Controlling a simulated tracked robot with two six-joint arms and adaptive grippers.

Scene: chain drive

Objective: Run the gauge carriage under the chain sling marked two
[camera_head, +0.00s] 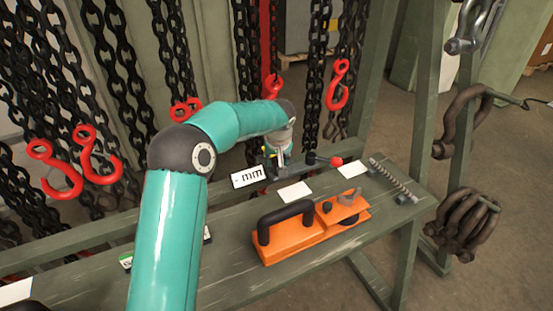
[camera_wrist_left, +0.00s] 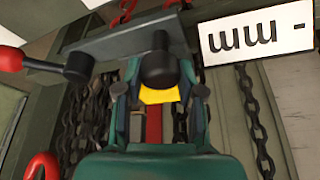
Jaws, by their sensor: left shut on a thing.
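The gauge carriage (camera_wrist_left: 115,42) shows in the left wrist view as a dark grey plate with black knobs and a red-tipped lever. In the head view its grey bar (camera_head: 307,164) is above the back of the bench, and the lever's red ball points right. My left gripper (camera_head: 277,158) is at its left part. In the left wrist view the gripper (camera_wrist_left: 158,98) is shut on the carriage's black knob (camera_wrist_left: 160,66). The black chain slings (camera_head: 246,75) hang behind the bench; I cannot read a number two on any. My right gripper is not in view.
The green bench (camera_head: 235,285) bears an orange tool (camera_head: 290,240) with a black handle, white cards (camera_head: 294,192) and a threaded rod (camera_head: 393,178). An "mm" sign (camera_head: 248,176) stands by my gripper. Red hooks (camera_head: 338,85) hang close behind. Shackles (camera_head: 465,222) hang at right.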

